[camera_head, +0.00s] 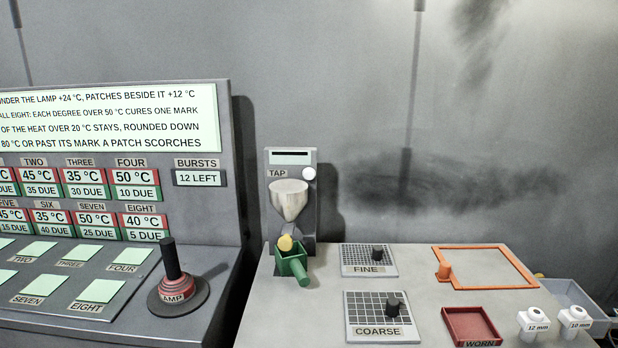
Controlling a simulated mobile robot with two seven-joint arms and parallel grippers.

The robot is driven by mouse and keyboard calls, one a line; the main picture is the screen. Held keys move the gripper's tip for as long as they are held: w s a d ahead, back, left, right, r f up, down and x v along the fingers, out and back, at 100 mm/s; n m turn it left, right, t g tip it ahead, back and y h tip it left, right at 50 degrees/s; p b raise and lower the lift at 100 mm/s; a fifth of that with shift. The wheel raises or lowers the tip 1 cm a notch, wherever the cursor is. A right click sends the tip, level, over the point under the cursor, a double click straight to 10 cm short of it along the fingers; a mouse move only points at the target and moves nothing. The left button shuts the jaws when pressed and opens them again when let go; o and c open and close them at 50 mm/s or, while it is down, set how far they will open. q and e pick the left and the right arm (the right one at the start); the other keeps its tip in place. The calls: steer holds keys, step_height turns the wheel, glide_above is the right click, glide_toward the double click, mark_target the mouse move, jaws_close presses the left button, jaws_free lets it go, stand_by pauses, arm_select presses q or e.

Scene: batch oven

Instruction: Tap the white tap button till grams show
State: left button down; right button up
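The white tap button (309,173) is a round knob on the upper right of the grey tap unit (304,222), beside the TAP label. A small display strip (290,157) above it looks dark, with no readable figures. A pale funnel (289,196) hangs on the unit's front. Below it a green scoop (291,263) stands on the table, its handle towards me. A yellowish piece (285,243) sits at the scoop's top, under the funnel; I cannot tell whether it is in the scoop. Neither of my grippers shows, and nothing touches the button.
A lamp lever (171,262) stands left, before the panel (240,140) of temperatures, reading 12 bursts left. On the table (315,318) are FINE (352,267) and COARSE (362,302) sieves, an orange frame (485,248), a red WORN tray (470,322) and two white-topped pieces (533,317).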

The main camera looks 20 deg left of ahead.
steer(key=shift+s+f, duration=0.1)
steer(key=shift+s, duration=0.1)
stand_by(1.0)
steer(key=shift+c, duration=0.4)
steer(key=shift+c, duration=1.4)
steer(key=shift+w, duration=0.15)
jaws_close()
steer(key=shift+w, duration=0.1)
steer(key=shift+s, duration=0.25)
